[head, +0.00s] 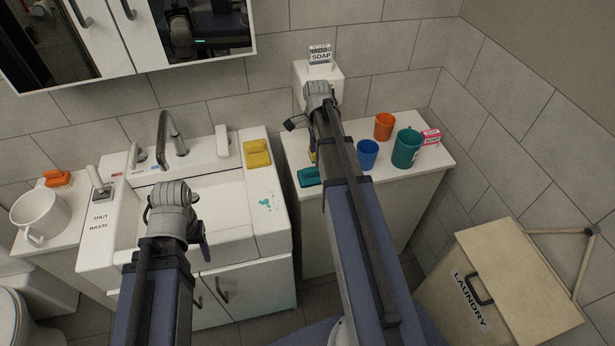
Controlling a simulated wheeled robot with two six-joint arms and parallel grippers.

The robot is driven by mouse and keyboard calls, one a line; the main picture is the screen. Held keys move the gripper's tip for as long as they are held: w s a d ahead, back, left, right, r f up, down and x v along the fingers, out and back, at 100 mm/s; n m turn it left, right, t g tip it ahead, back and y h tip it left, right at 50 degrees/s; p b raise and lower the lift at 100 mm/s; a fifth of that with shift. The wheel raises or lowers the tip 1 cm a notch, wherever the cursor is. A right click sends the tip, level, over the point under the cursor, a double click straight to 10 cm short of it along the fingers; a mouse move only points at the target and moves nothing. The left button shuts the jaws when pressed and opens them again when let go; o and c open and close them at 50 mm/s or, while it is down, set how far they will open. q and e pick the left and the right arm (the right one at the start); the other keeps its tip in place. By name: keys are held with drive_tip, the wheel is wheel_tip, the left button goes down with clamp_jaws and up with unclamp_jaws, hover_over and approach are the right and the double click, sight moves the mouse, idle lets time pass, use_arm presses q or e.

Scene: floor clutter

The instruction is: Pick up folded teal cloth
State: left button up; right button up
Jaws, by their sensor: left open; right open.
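A small teal folded cloth (309,177) lies at the left front edge of the white counter, partly hidden by my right arm. My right gripper (293,125) is open, in front of the white soap dispenser; it shows above and beyond the cloth in the picture, apart from it. Its fingers are mostly hidden behind the wrist. My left gripper (203,246) is open at the front of the sink, its fingers also largely hidden. Neither visibly holds anything.
The counter (432,160) carries a blue cup (368,154), an orange cup (384,127), a teal mug (406,148) and a pink box (431,138). A yellow folded cloth (257,153) lies on the sink's rim (262,225). A laundry box (510,275) stands at right.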

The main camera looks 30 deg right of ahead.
sight(315, 167)
drive_tip(key=shift+f+b, duration=1.1)
drive_tip(key=shift+f, duration=0.2)
wheel_tip(315, 167, down, 5)
drive_tip(key=b, duration=0.5)
drive_tip(key=shift+w+f, duration=0.1)
drive_tip(key=shift+f, duration=0.05)
clamp_jaws()
